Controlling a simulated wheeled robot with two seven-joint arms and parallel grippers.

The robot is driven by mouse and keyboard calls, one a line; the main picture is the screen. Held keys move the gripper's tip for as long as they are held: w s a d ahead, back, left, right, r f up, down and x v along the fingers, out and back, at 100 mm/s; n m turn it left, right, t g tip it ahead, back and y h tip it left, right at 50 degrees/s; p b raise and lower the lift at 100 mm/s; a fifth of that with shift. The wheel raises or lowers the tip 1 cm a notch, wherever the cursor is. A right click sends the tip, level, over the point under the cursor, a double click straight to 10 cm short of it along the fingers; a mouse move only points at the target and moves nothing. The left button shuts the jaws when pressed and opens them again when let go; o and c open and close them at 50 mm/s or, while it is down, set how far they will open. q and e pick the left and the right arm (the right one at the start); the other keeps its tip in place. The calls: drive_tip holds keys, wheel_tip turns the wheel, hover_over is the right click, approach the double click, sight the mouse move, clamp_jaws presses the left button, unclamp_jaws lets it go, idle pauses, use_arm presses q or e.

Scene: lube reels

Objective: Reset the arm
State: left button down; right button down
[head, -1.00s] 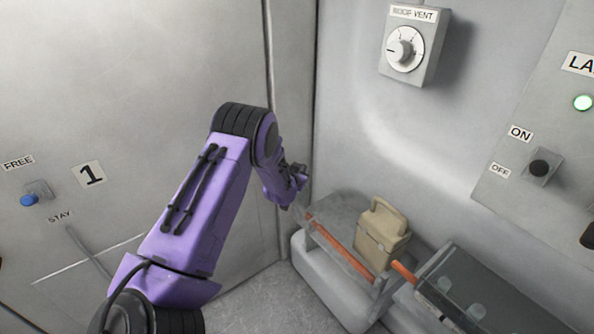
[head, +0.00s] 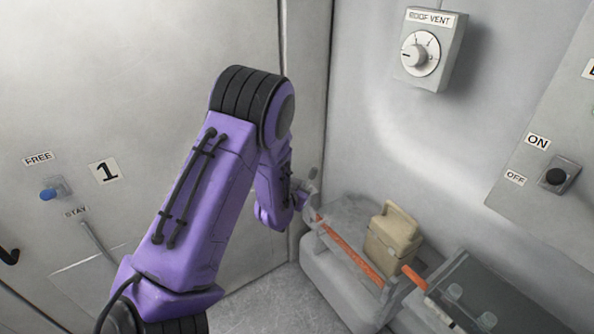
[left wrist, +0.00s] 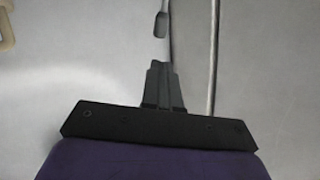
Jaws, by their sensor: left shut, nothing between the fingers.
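My left arm is purple and comes in from the lower left of the head view. It bends at a dark ribbed elbow, and its forearm hangs down to my left gripper (head: 308,191). The gripper is small there and partly hidden by the forearm. In the left wrist view the dark fingers of my left gripper (left wrist: 162,80) are together with nothing between them. A small dark knob (left wrist: 161,24) on a thin stem shows just beyond the fingertips, apart from them. My right gripper is in neither view.
A grey bench (head: 335,273) with an orange bar (head: 350,250) and a tan box (head: 393,238) stands right of the gripper. A dark clear-topped case (head: 490,290) is at lower right. A vent dial (head: 420,54) and an ON/OFF switch (head: 556,176) are on the walls. The left panel has a blue-tipped lever (head: 50,193).

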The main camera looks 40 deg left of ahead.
use_arm(q)
drive_tip(key=shift+s+r, duration=0.25)
drive_tip(key=shift+s, duration=0.4)
drive_tip(key=shift+w, duration=0.1)
drive_tip(key=shift+d, duration=0.1)
